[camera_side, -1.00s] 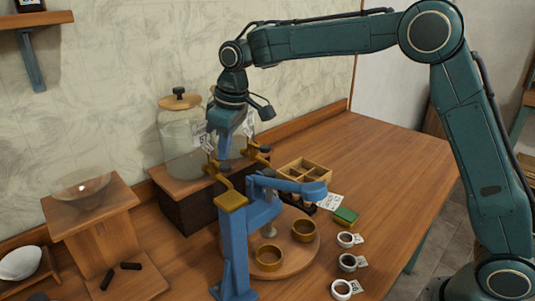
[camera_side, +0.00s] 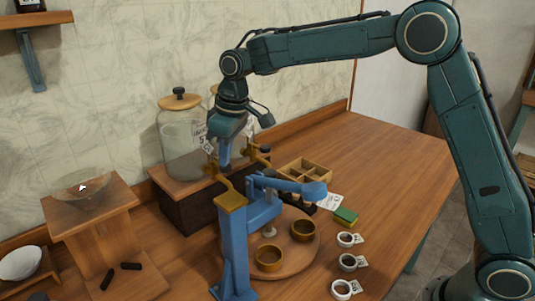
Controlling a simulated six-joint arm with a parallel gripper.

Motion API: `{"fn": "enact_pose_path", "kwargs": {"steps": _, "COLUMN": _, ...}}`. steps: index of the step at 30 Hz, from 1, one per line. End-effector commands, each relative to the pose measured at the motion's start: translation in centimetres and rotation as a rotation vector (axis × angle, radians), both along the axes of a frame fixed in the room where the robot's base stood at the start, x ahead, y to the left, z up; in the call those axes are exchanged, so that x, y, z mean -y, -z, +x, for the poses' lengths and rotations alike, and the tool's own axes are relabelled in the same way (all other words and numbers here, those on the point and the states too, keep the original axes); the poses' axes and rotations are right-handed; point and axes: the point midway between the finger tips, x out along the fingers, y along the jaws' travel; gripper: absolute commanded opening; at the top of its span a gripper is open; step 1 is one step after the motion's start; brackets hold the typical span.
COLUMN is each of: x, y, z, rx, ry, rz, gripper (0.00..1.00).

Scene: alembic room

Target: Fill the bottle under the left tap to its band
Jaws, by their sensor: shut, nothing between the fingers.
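My gripper (camera_side: 225,163) is shut and empty, pointing down beside the brass left tap (camera_side: 211,169). I cannot tell whether it touches the tap. The left tap is on the front of a clear glass jar (camera_side: 180,140) with a wooden lid. A second brass tap, the right one (camera_side: 258,152), belongs to another jar that is mostly hidden behind my gripper. I cannot make out a bottle or its band under the left tap; the blue press stand covers part of that area.
The blue stand (camera_side: 236,245) with a side arm rises in front of the taps. A round wooden board (camera_side: 288,259) holds brass cups. A divided wooden box (camera_side: 305,172), a green block (camera_side: 345,216) and several small labelled dishes are to the right. The right part of the table is clear.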

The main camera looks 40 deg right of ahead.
Motion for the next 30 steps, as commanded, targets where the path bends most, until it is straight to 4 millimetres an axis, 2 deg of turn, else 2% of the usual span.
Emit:
{"fn": "enact_pose_path", "kwargs": {"steps": 13, "x": 0.0, "y": 1.1, "z": 0.0, "rx": -0.001, "ry": 0.001, "rz": 0.000, "gripper": 0.00}}
{"fn": "enact_pose_path", "kwargs": {"steps": 30, "x": 0.0, "y": 1.2, "z": -0.1, "rx": 0.001, "ry": 0.000, "rz": 0.001, "gripper": 0.00}}
